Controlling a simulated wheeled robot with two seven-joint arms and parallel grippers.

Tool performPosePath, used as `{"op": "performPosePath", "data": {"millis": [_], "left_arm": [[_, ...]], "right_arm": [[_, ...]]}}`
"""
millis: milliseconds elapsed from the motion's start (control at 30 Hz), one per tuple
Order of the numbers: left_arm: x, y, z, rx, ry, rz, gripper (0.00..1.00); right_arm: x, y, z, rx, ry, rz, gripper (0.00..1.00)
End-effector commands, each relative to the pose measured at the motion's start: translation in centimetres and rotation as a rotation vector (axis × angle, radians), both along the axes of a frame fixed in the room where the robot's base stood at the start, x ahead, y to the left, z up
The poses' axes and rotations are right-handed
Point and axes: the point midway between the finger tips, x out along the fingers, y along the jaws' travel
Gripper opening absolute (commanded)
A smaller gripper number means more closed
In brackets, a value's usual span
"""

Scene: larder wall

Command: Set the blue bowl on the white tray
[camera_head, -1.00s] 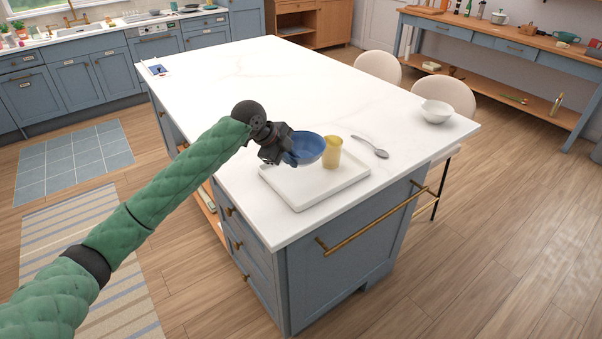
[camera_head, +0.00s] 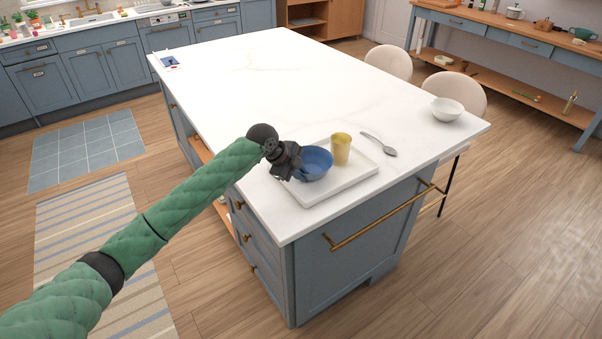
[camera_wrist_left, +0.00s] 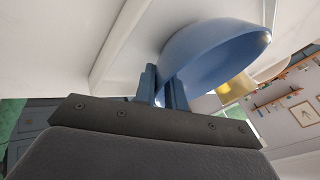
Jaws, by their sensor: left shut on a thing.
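The blue bowl (camera_head: 317,165) is upright over the left part of the white tray (camera_head: 342,184) in the head view. It is low, at or just above the tray's surface; I cannot tell whether it touches. My left gripper (camera_head: 296,174) is shut on the bowl's left rim. In the left wrist view, the fingers (camera_wrist_left: 163,90) pinch the edge of the bowl (camera_wrist_left: 215,48), with the tray (camera_wrist_left: 112,50) beyond. My right gripper is not in view.
A yellow cup (camera_head: 341,150) stands on the tray, close to the bowl's right. A spoon (camera_head: 379,145) lies right of the tray, and a white bowl (camera_head: 446,109) stands near the right edge. The island top (camera_head: 270,80) behind is mostly clear.

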Motion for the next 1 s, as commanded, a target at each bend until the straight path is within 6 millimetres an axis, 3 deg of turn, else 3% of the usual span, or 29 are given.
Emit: {"op": "performPosePath", "data": {"millis": [67,100,200,633,733,1000], "left_arm": [[0.0,0.0,-0.1,-0.001,-0.001,0.000,0.00],[0.0,0.0,-0.2,0.000,0.000,0.000,0.16],[0.0,0.0,-0.2,0.000,0.000,0.000,0.34],[-0.1,0.5,0.5,0.002,-0.001,0.000,0.34],[-0.5,1.2,1.6,0.000,-0.003,0.000,0.34],[-1.7,4.0,5.8,0.001,-0.002,0.000,0.34]], "right_arm": [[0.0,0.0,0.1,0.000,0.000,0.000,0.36],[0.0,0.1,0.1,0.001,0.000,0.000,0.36],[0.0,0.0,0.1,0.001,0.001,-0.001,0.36],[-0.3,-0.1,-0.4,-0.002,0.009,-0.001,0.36],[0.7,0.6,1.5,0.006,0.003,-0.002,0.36],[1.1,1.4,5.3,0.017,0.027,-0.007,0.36]]}}
